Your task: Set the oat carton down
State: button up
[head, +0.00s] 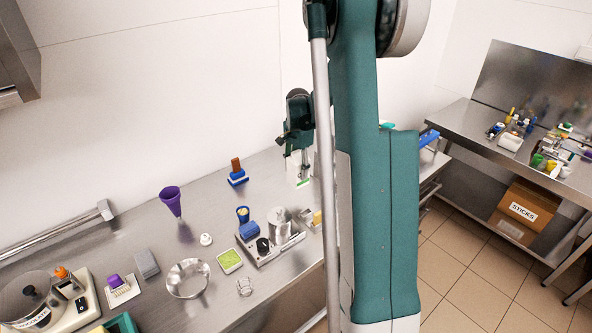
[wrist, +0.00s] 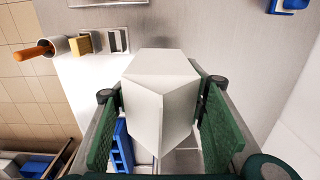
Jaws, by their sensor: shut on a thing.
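The oat carton (head: 299,168) is a white box at the back of the steel table (head: 215,233), with a little green low on its side in the head view. My gripper (head: 297,146) is above it and shut on it. In the wrist view the carton (wrist: 158,100) fills the space between the two green finger pads, with its pale faces toward the camera. My upper arm stands in front, to the right of the carton in the head view. I cannot tell whether the carton's base touches the table.
A blue block with a brown top (head: 237,173) stands left of the carton. Bare steel lies between the blue block and purple cone.

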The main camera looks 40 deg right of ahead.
aim_at(296, 153)
jog(key=shift+r, duration=0.2)
jog(key=r, duration=1.1)
jog(key=shift+w+a, duration=0.25)
jog(key=shift+a, duration=0.1)
jog(key=w+a+n, duration=0.2)
jog(key=w+a, duration=0.6)
jog(key=a, duration=0.4)
jog(key=w+a+n, duration=0.2)
jog(key=w+a, duration=0.5)
jog(key=a, duration=0.5)
jog(key=w+a+n+b, duration=0.1)
jog(key=w+a+n, duration=0.2)
jog(key=a, duration=1.4)
jog(key=w+a+n, duration=0.2)
jog(key=w+a, duration=0.2)
jog(key=a, duration=1.4)
notch_tip(296, 153, down, 11)
jog(key=shift+s, duration=0.25)
jog(key=shift+f, duration=0.1)
